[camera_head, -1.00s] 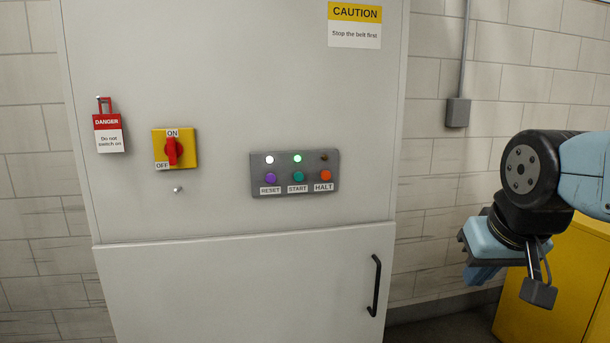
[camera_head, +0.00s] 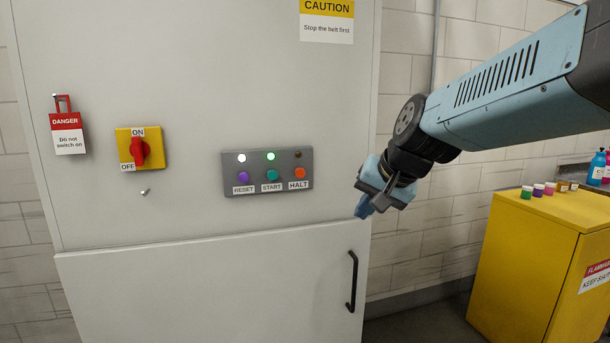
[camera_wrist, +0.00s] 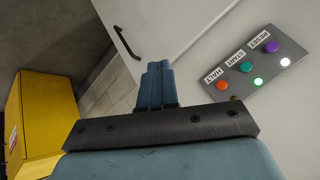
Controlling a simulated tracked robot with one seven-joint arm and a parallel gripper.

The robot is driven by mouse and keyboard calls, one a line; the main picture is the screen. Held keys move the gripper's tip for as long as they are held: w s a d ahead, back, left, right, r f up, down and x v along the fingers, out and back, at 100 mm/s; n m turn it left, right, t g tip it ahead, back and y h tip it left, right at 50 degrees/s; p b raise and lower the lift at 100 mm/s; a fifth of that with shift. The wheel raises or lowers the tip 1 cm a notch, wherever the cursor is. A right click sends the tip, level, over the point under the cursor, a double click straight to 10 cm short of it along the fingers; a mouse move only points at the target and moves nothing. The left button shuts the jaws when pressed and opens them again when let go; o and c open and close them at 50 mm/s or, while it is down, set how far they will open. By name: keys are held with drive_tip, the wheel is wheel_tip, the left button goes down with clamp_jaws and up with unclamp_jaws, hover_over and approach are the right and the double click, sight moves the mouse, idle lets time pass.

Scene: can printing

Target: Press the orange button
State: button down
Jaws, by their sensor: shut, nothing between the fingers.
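The orange button (camera_head: 300,173) is the right one in a row of three on a grey panel (camera_head: 228,166) on the cabinet front, above the label HALT. The purple RESET button (camera_head: 243,177) and green START button (camera_head: 272,175) sit left of it. My gripper (camera_head: 363,212) is to the right of the panel and slightly lower, apart from the button, with its fingers shut and empty. In the wrist view the orange button (camera_wrist: 222,85) lies right of the shut blue fingers (camera_wrist: 156,72). The lamp above HALT is dark; the other two are lit.
A red switch on a yellow plate (camera_head: 157,137) points to ON, with a red danger tag (camera_head: 68,142) hanging at its left. A black handle (camera_head: 352,282) stands out from the lower door. A yellow cabinet (camera_head: 515,262) with small jars stands at the right.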

sight(304, 172)
drive_tip(key=w+a+m+y, duration=0.1)
drive_tip(key=w+a+m, duration=0.1)
drive_tip(key=w+a, duration=0.2)
drive_tip(key=w+a+m+t+y, duration=0.1)
drive_tip(key=w+a, duration=0.4)
drive_tip(key=w, duration=0.5)
drive_tip(key=shift+w+m+y, duration=0.2)
drive_tip(key=shift+m+y, duration=0.1)
drive_tip(key=shift+m, duration=0.6)
drive_tip(key=w, duration=0.2)
drive_tip(key=w+a, duration=0.1)
drive_tip(key=w, duration=0.2)
drive_tip(key=w+a, duration=0.1)
drive_tip(key=w, duration=0.2)
drive_tip(key=shift+w+a, duration=0.2)
drive_tip(key=shift+w+a, duration=0.2)
drive_tip(key=shift+w, duration=0.35)
drive_tip(key=shift+w+a, duration=0.15)
drive_tip(key=shift+w, duration=0.35)
idle(2.1)
drive_tip(key=shift+s, duration=0.15)
drive_tip(key=shift+s+d, duration=0.2)
drive_tip(key=shift+s, duration=0.35)
drive_tip(key=shift+s+d, duration=0.15)
drive_tip(key=shift+s, duration=0.4)
drive_tip(key=shift+s, duration=0.1)
